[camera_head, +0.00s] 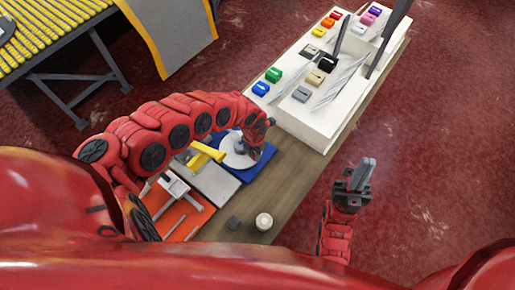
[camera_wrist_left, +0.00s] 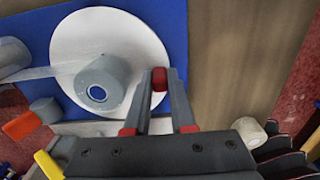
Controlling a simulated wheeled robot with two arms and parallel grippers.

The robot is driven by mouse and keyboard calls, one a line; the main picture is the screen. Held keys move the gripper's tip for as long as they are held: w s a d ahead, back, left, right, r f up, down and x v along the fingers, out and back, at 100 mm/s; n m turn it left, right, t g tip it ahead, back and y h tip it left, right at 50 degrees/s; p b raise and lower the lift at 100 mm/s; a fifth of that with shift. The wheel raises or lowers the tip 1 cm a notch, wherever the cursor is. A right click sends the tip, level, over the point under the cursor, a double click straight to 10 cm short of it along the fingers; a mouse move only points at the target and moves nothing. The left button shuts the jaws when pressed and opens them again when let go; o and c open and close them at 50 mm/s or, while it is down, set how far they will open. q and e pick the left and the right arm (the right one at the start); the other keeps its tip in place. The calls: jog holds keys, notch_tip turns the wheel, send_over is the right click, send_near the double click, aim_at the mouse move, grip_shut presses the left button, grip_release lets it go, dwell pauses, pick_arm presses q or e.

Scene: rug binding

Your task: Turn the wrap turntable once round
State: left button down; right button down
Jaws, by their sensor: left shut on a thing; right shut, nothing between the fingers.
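The wrap turntable is a white disc (camera_head: 232,157) on a blue base (camera_head: 262,168) at the table's middle. In the left wrist view the white disc (camera_wrist_left: 71,42) lies on the blue base (camera_wrist_left: 170,12), with a grey roll (camera_wrist_left: 115,72) on the disc and clear film running from it to the left. My left gripper (camera_head: 262,130) is over the disc's right side. In the left wrist view its fingers are shut on a red knob (camera_wrist_left: 159,80) at the disc's rim. My right gripper (camera_head: 364,172) is shut and empty, off the table's right side above the floor.
A white rack (camera_head: 318,127) with several coloured blocks stands at the far end of the table (camera_head: 290,184). A yellow roller conveyor (camera_head: 50,35) stands back left.

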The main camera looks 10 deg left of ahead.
dwell(0.4)
pick_arm(q)
jog(key=c, duration=0.8)
grip_release()
jog(key=shift+o, duration=0.2)
